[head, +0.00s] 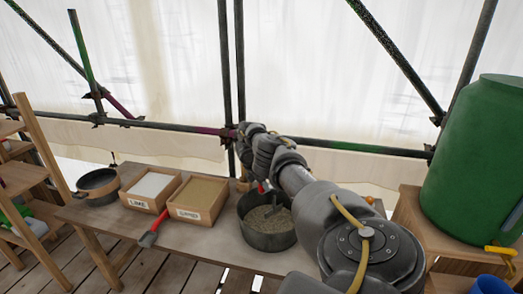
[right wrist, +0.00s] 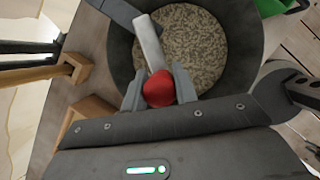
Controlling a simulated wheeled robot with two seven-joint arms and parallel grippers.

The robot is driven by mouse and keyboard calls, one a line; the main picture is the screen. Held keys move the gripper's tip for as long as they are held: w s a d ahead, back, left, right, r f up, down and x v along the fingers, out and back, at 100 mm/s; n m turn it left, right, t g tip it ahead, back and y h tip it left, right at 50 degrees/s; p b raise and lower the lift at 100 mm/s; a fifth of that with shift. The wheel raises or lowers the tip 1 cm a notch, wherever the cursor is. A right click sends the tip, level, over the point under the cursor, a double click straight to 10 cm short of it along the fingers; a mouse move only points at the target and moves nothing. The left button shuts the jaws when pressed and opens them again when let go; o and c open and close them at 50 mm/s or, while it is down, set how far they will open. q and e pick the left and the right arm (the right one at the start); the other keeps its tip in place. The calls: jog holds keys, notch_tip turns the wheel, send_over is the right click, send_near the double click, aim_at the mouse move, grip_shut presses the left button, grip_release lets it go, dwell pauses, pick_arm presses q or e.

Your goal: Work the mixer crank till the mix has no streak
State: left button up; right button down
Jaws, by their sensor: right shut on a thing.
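The mixer is a dark grey round tub (head: 268,241) on the wooden bench, and it also shows in the right wrist view (right wrist: 120,55). It holds a speckled grey-beige mix (right wrist: 198,48); I cannot make out a clear streak. A metal crank arm (right wrist: 149,42) reaches over the mix and ends in a red knob (right wrist: 158,90). My right gripper (right wrist: 159,92) is shut on this red knob at the tub's near side in the wrist view. In the head view, my right arm partly hides the tub and the gripper. My left gripper is not in view.
On the bench (head: 190,250) stand a dark pan (head: 98,186), a box of white lime (head: 150,188) and a sand box (head: 198,200). A red-handled tool (head: 150,237) lies in front. A green barrel (head: 478,160) stands at right, a blue bucket (head: 489,285) below. Scaffold poles run behind.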

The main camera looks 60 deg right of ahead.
jog(key=c, duration=1.1)
grip_release()
jog(key=shift+s+d, duration=0.25)
jog(key=shift+w, duration=0.1)
jog(key=shift+a, duration=0.1)
jog(key=shift+w+a+r, duration=0.2)
jog(key=shift+r, duration=0.3)
jog(key=p+v, duration=0.9)
jog(key=shift+r, duration=0.3)
jog(key=shift+a, duration=0.15)
